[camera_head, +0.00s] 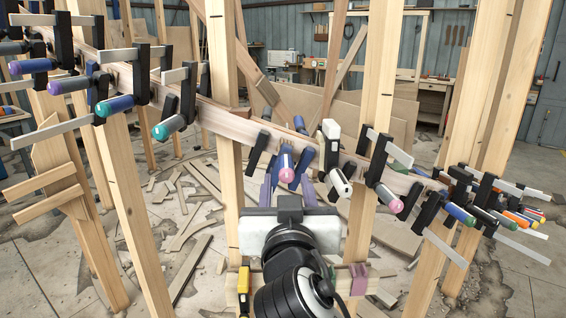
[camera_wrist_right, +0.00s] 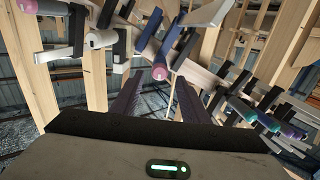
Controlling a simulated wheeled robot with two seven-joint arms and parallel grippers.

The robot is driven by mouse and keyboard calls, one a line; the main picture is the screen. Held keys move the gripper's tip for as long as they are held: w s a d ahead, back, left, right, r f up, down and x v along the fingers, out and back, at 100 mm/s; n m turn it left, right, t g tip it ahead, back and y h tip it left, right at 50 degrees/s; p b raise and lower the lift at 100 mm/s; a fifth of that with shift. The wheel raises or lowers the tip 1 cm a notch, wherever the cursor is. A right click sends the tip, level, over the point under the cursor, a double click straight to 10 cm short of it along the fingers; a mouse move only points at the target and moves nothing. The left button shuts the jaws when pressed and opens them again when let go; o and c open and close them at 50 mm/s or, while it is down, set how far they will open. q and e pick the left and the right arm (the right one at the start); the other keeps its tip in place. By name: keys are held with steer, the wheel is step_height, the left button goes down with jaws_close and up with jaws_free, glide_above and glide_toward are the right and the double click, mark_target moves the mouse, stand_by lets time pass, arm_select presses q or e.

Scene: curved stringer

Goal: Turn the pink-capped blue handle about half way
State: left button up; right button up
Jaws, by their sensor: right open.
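The blue handle with a pink cap (camera_head: 286,163) is on a clamp on the curved wooden stringer, near the middle of the head view. In the right wrist view its pink cap (camera_wrist_right: 159,73) faces the camera, with the blue shaft running up behind it. My right gripper (camera_head: 288,186) is open, its two dark purple fingers just below and to either side of the cap. In the wrist view the fingers (camera_wrist_right: 158,95) stand apart with nothing between them, and the cap appears just beyond their tips. Whether they touch the handle cannot be told. My left gripper is not in view.
Several other clamps line the stringer (camera_head: 225,122). Wooden posts (camera_head: 229,170) stand around. Scrap boards (camera_head: 190,268) litter the floor at left.

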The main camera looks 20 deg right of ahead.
mark_target(286, 168)
steer(key=p+x, duration=0.1)
steer(key=x, duration=0.6)
steer(key=shift+d, duration=0.15)
steer(key=shift+w, duration=0.25)
steer(key=shift+w+d+f, duration=0.1)
steer(key=shift+w, duration=0.05)
steer(key=shift+c, duration=0.2)
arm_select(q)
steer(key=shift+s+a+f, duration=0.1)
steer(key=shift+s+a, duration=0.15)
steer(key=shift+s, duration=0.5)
arm_select(e)
jaws_close()
